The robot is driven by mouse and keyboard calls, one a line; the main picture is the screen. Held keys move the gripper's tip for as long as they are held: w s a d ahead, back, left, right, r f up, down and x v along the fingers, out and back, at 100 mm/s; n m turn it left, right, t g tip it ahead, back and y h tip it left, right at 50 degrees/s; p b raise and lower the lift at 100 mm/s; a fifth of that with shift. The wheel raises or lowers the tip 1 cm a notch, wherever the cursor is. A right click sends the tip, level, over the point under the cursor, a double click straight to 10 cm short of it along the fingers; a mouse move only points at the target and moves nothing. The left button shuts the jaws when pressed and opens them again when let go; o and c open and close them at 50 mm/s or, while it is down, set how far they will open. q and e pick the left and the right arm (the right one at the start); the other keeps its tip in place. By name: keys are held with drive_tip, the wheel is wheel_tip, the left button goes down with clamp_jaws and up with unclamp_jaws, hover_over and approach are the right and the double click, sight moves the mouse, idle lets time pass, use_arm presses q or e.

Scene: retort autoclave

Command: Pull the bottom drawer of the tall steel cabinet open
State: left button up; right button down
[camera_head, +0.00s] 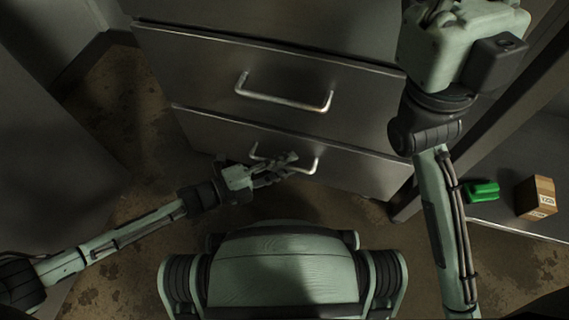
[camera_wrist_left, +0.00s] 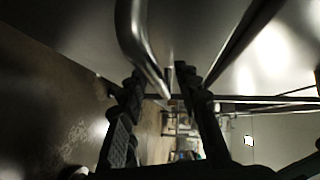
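The tall steel cabinet (camera_head: 260,50) stands ahead of me. Its bottom drawer (camera_head: 210,131) looks shut, its front in line with the drawer above. The bottom drawer's handle (camera_head: 313,164) is a bright bar, partly hidden by my left gripper (camera_head: 280,167). In the left wrist view the handle (camera_wrist_left: 140,45) runs down between the fingertips of the left gripper (camera_wrist_left: 160,82). The fingers are apart, and I see no clear grip on the bar. My right gripper is mostly cut off at the top right of the head view, above its wrist, so its fingers are unclear.
A drawer above has its own bar handle (camera_head: 285,103). At right, a low shelf (camera_head: 510,228) bears a green object (camera_head: 482,191) and a small brown box (camera_head: 537,197). A dark panel (camera_head: 45,160) stands at left. Stained floor (camera_head: 120,120) shows between it and the cabinet.

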use_arm(q)
clamp_jaws()
idle(0.4)
